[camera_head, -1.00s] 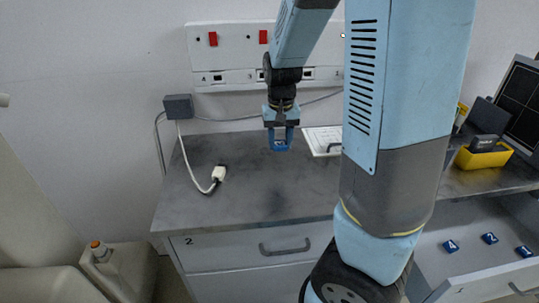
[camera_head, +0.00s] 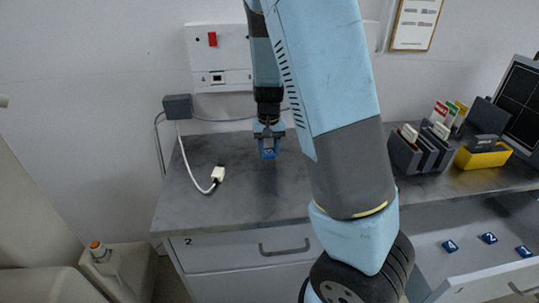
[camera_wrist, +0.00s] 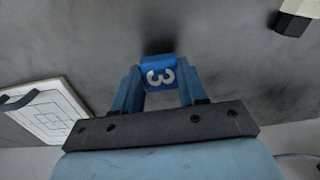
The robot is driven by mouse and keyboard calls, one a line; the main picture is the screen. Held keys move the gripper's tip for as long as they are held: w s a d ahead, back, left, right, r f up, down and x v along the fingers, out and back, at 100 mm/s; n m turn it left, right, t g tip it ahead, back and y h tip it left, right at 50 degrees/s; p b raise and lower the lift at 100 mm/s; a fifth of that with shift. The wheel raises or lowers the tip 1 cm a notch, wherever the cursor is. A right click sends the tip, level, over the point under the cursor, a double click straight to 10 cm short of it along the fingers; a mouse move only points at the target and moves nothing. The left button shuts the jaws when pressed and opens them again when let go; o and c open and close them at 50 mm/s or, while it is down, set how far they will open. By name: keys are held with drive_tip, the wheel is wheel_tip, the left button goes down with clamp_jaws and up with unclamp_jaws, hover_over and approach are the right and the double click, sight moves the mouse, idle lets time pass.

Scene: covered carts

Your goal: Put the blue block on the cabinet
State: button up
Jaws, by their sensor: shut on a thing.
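The blue block (camera_head: 268,154), marked with a white 3, is between the fingers of my gripper (camera_head: 268,138). In the wrist view the block (camera_wrist: 158,73) sits near the fingertips, with a blue finger on each side. My gripper is shut on it, pointing down over the grey top of the cabinet (camera_head: 235,205). A dark shadow lies on the top near the block. The block looks low over the top, but I cannot tell whether it touches. The cabinet's front has a drawer labelled 2, which is closed.
A white plug (camera_head: 217,174) with its cable lies on the top's left part. A white board (camera_wrist: 42,112) shows in the wrist view. At right are a dark rack (camera_head: 418,152), a yellow bin (camera_head: 483,155) and an open drawer (camera_head: 470,265) with numbered blue blocks. The top around the block is clear.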

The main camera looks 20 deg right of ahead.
drive_tip(key=shift+f, duration=1.2)
drive_tip(key=o, duration=1.1)
drive_tip(key=shift+c, duration=0.2)
